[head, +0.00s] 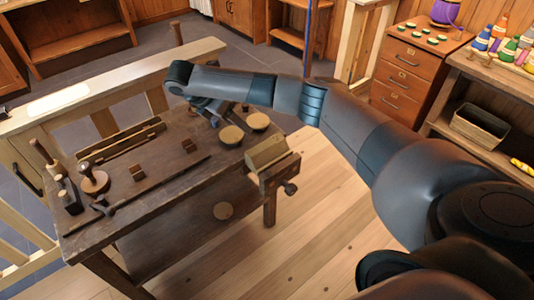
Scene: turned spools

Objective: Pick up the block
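The dark wooden workbench (160,195) stands left of centre in the head view. Two small reddish-brown blocks lie on its top, one near the middle (136,172) and one further right (188,146). I cannot tell which of these is the task's block. My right arm reaches in from the right across the bench's far side. My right gripper (214,121) points down near the far edge, partly hidden by the arm; its fingers are too small to read. My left gripper is out of view.
Two round wooden discs (231,134) (258,121) lie near the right gripper. Hand tools (94,180) stand at the bench's left end. A pale railing (120,85) runs behind the bench. Drawers (405,75) and shelves stand at right. The floor right of the bench is clear.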

